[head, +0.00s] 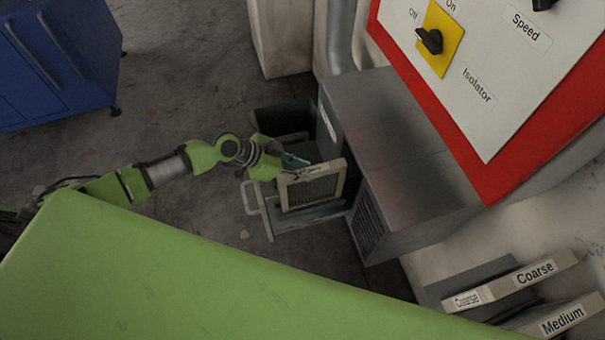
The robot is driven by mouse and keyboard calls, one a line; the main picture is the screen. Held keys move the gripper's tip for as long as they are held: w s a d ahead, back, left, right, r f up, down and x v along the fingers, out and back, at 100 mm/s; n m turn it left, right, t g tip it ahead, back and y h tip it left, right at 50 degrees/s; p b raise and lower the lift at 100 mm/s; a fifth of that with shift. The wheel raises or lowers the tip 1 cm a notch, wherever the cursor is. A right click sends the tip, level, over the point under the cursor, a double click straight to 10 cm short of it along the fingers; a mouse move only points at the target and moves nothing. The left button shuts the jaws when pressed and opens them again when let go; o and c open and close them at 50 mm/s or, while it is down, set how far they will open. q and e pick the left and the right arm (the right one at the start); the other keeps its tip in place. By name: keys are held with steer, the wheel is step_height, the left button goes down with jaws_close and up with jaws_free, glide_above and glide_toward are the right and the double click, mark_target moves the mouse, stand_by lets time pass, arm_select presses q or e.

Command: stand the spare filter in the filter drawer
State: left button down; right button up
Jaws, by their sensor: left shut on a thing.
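The spare filter (314,187) is a flat, square panel with a pale frame and a grey pleated face. My left gripper (291,163) is shut on its upper left edge. The filter is upright over the open filter drawer (310,217), close to the grey cabinet's side. I cannot tell whether its lower edge rests on the drawer floor. The drawer sticks out to the left from the grey metal cabinet (395,135), with a bar handle (250,197) at its outer end. The filter hides part of the drawer's inside. My right gripper is not in view.
A dark open bin (284,120) stands just behind the drawer. A red-edged control panel (490,70) overhangs the right side. Filters labelled Coarse (518,281) and Medium (560,318) lie at lower right. A blue cabinet (60,60) stands at far left, with clear floor between.

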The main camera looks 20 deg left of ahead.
mark_target(311, 188)
arm_select(q)
step_height(311, 188, down, 2)
steer(key=shift+d+f, duration=0.1)
steer(key=shift+f, duration=0.1)
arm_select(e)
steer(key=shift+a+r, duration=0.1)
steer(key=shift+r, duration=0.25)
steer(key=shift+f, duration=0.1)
arm_select(q)
steer(key=shift+f, duration=0.2)
steer(key=c, duration=1.8)
jaws_free()
steer(key=shift+s, duration=0.1)
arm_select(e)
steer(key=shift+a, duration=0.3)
arm_select(q)
steer(key=shift+r, duration=0.1)
